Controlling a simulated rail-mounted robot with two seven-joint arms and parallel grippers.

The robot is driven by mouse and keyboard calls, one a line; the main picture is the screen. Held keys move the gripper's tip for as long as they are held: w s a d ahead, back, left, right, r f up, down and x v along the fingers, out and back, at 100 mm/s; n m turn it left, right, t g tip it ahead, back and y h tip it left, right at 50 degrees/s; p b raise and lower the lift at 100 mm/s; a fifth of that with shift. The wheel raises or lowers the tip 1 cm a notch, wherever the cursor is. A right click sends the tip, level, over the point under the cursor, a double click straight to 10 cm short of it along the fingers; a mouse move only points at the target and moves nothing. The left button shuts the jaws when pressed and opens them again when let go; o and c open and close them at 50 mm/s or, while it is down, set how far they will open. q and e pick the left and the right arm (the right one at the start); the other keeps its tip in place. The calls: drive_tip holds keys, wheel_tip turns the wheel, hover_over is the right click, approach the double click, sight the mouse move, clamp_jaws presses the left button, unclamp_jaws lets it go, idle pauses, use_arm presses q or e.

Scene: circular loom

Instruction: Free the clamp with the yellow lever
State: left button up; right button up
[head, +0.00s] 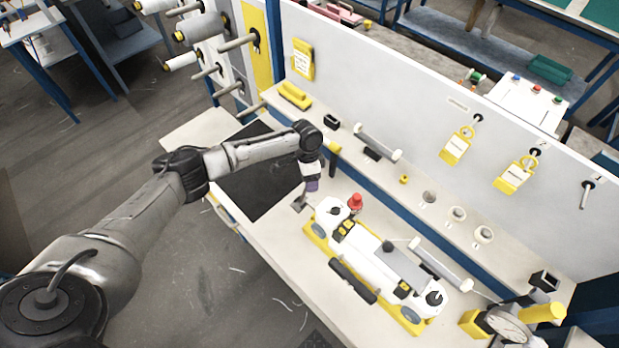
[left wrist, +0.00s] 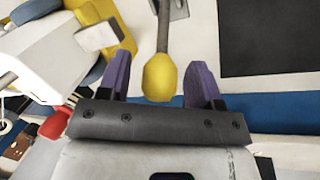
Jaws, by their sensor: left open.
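My left gripper (head: 311,188) with purple fingertips points down beside the left end of the white and yellow machine body. In the left wrist view the left gripper (left wrist: 159,72) is open, its two fingers on either side of the yellow lever tip (left wrist: 161,80). I cannot tell whether they touch it. The lever's grey rod runs up to a grey metal bracket (left wrist: 180,8), partly cut off by the frame edge. A small grey metal piece (head: 299,203), likely the clamp, shows below the gripper in the head view; the yellow lever is hidden there.
The white machine body (head: 372,262) on its yellow base has a red knob (head: 356,202) standing close to the gripper. A black mat (head: 262,190) lies to the left. A dark, yellow-tipped tool (head: 334,160) is behind the gripper.

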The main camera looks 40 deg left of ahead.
use_arm(q)
drive_tip(key=shift+c, duration=0.2)
clamp_jaws()
idle(0.3)
